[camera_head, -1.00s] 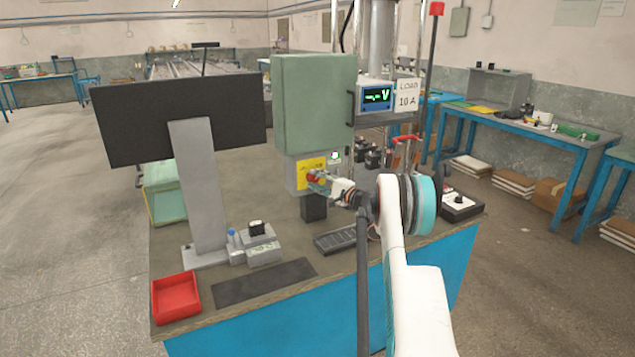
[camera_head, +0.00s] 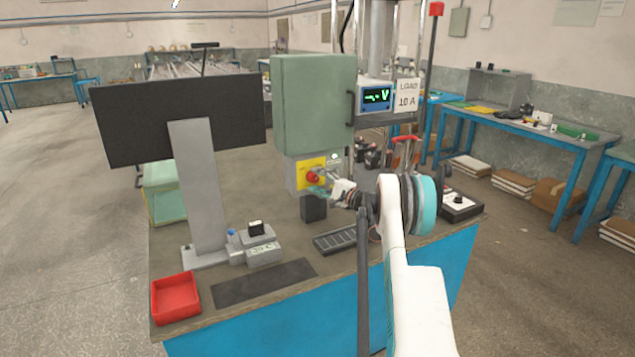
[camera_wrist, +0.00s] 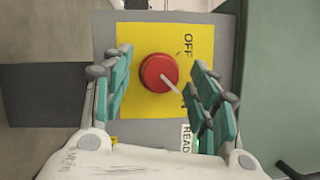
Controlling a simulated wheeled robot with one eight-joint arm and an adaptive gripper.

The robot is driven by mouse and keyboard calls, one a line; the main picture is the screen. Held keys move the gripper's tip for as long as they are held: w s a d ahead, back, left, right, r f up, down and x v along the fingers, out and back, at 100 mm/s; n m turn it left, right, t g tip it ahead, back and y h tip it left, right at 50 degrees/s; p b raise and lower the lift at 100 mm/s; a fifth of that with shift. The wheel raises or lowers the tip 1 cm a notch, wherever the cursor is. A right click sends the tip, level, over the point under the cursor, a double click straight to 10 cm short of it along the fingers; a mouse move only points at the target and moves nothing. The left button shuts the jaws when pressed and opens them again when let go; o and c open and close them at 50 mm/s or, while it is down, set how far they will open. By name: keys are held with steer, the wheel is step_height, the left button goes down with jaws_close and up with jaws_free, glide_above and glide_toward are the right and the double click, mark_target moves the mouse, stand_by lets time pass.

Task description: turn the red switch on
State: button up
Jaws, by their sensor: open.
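The red switch (camera_head: 313,176) is a round knob on a yellow plate (camera_head: 309,164) on a grey box below the green cabinet. In the wrist view the red switch (camera_wrist: 158,72) has a white pointer line toward the lower right. The word OFF stands sideways on the yellow plate (camera_wrist: 132,48), up and right of the knob; another mark is partly hidden by a finger. My gripper (camera_head: 322,191) is in front of and slightly below the knob. In the wrist view my gripper (camera_wrist: 158,88) is open, with teal fingers on both sides of the knob, and no contact is visible.
A green cabinet (camera_head: 313,105) stands above the switch. A black monitor (camera_head: 180,120), a red tray (camera_head: 175,297) and a dark mat (camera_head: 264,282) are to the left. A partly hidden READY label (camera_wrist: 187,138) sits beside a green glow.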

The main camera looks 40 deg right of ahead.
steer(key=s+d+f, duration=0.1)
steer(key=s, duration=1)
steer(key=shift+s+d, duration=0.25)
steer(key=shift+d, duration=0.1)
